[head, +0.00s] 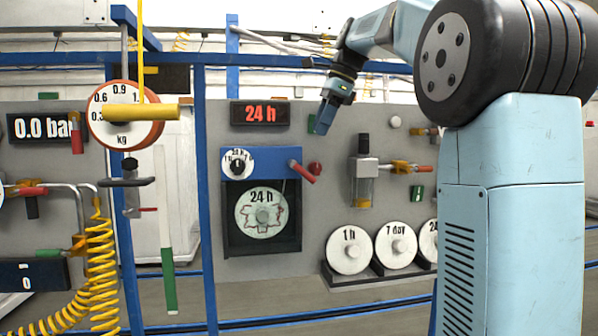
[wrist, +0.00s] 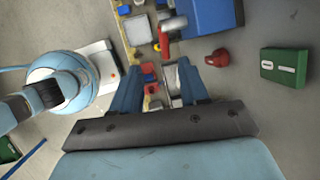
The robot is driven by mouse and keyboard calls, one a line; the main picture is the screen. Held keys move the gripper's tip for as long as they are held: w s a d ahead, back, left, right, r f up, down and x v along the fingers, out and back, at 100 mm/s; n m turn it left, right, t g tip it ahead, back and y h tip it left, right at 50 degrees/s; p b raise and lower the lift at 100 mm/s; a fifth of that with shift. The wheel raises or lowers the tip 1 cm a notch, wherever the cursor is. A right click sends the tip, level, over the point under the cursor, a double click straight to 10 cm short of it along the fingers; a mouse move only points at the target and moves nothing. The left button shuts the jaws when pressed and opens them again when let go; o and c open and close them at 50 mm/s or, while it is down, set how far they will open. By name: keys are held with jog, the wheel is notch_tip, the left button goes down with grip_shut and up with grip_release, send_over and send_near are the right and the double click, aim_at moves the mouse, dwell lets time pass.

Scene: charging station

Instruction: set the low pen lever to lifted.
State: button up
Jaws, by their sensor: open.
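The blue chart recorder (head: 262,163) hangs on the grey panel, with a round chart marked 24 h (head: 262,210) in its dark lower case. A red-handled lever (head: 304,173) on a grey pivot sticks out at its right side, sloping down to the right; I take it for the pen lever. In the wrist view the red lever (wrist: 173,27) is beside the blue recorder (wrist: 210,14), beyond my fingertips. My gripper (head: 323,125) is open and empty, above and right of the lever in the head view. Its two blue fingers (wrist: 161,82) are apart and do not touch the lever.
A red knob (wrist: 216,57) sits on the panel close right of the lever. A green box (wrist: 284,67) lies farther right. A valve unit (head: 363,180) and chart discs (head: 349,250) are right of and below the recorder. A hanging scale (head: 122,125) is at left.

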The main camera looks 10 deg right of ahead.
aim_at(299, 170)
jog(key=shift+m, duration=0.3)
jog(key=x, duration=0.9)
jog(key=w+x, duration=0.1)
jog(key=x, duration=0.3)
jog(key=shift+a+f, duration=0.1)
jog(key=shift+a, duration=0.05)
grip_shut()
